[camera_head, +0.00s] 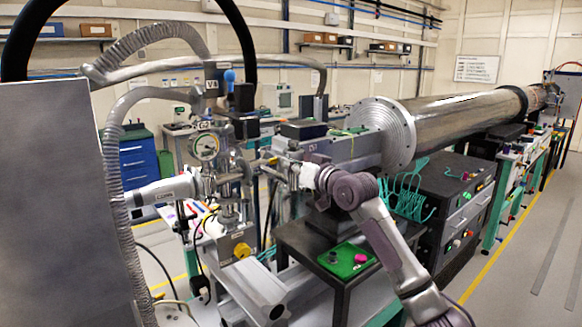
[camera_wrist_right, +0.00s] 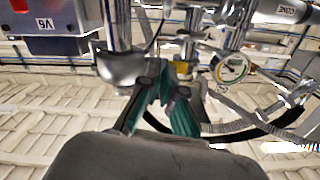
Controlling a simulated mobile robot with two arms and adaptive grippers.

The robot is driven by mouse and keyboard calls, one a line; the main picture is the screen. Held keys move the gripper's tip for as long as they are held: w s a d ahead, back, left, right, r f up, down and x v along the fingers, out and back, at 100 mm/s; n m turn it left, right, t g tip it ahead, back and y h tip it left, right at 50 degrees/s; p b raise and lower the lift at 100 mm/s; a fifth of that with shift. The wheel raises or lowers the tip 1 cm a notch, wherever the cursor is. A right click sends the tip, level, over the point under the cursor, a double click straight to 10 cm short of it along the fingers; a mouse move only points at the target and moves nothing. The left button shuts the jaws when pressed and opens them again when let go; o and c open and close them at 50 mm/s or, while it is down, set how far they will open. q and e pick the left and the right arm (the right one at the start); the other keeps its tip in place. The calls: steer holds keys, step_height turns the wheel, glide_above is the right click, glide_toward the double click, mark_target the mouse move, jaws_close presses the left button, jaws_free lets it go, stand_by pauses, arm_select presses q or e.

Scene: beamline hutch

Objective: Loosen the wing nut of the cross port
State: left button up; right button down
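My right gripper (camera_head: 290,175) reaches in from the right at the metal cross and its pipe fittings (camera_head: 232,185). In the right wrist view its green-padded fingers (camera_wrist_right: 162,98) converge closely just below a steel clamp on the vertical tube (camera_wrist_right: 120,68). Something small and purplish grey shows between the pads. I cannot tell whether it is the wing nut or whether the fingers grip it. The wing nut itself is not clearly visible in the head view. My left gripper is not in view.
A dial gauge (camera_head: 205,147) and a white cylindrical gauge (camera_head: 163,191) sit close left of the cross. A braided hose (camera_head: 117,160) hangs farther left. A green tray (camera_head: 347,260) with small parts stands below my right arm. A large steel tube (camera_head: 455,122) runs back right.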

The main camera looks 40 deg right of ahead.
steer(key=shift+n, duration=0.7)
steer(key=c, duration=1.4)
jaws_free()
steer(key=shift+w, duration=0.15)
steer(key=shift+o, duration=0.2)
steer(key=s+d, duration=0.1)
steer(key=s, duration=1.1)
steer(key=shift+f, duration=0.1)
